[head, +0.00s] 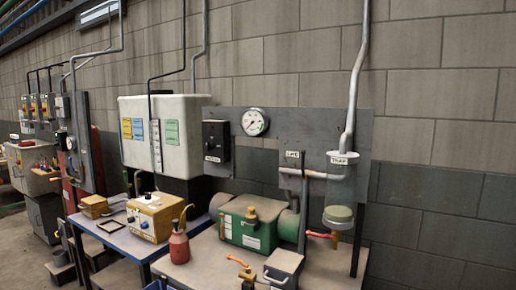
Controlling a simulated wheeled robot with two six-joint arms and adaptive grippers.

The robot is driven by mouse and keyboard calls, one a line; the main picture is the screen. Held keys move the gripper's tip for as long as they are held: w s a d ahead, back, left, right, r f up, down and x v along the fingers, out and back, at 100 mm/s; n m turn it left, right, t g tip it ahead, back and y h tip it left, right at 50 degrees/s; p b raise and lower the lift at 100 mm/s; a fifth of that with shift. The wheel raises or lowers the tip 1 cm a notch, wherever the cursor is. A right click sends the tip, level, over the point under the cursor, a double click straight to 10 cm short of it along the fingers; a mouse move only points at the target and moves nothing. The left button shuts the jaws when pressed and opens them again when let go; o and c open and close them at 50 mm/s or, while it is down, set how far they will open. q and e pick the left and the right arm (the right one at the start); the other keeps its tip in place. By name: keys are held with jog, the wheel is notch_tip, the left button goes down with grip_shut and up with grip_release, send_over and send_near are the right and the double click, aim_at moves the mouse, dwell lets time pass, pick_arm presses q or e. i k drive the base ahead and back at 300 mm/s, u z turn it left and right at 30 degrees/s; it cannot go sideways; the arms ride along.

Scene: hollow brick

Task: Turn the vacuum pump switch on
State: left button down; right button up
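A black switch box (216,142) is mounted at the left end of a grey wall panel (281,121). It has a dark knob on its front and a small white label near its bottom, too small to read surely. The knob's position cannot be made out. A round white gauge (255,122) is fixed to the panel just right of the box. A green pump-like machine (250,228) with a yellow fitting on top sits on the bench below. Neither of my grippers is in view.
A red oil can (179,246), an orange-handled valve (240,265) and a grey box (283,266) stand on the bench. A yellow box (153,216) sits on a blue table at left. A pipe and trap (341,172) hang at right. Space before the switch looks clear.

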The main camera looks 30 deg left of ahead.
aim_at(210, 146)
jog(key=k, duration=0.55)
jog(key=u, duration=0.85)
jog(key=i, duration=0.75)
jog(key=u, duration=0.35)
jog(key=i, duration=1.15)
jog(key=z, duration=0.6)
